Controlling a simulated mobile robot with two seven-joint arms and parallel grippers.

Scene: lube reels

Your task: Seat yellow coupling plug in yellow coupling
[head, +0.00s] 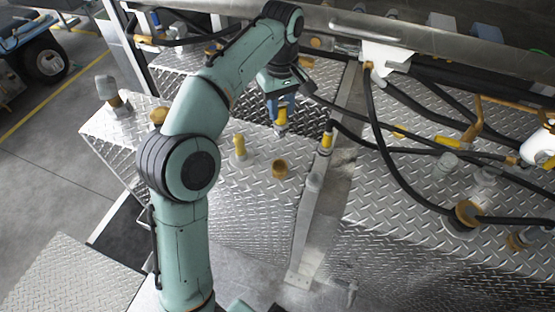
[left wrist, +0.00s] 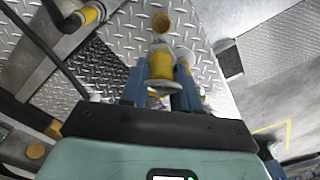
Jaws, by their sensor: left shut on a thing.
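My left gripper (head: 281,108) has blue fingers and is shut on the yellow coupling plug (head: 281,124), held upright above the tread-plate deck. In the left wrist view the yellow plug (left wrist: 160,67) sits between the two fingers of the left gripper (left wrist: 160,92). A yellow coupling (head: 239,147) stands on the deck, left of and nearer than the held plug in the head view. A gap shows between plug and coupling. In the left wrist view part of a yellow and pale fitting shows behind the plug; I cannot tell whether it is the coupling. My right gripper is out of view.
A brass cap (head: 280,168) stands right of the coupling; another yellow hose end (head: 327,141) sits at the deck's right edge. Black hoses (head: 400,148) cross the right side. A metal rail (head: 350,25) runs across the back. A grey fitting (head: 108,88) stands at the left.

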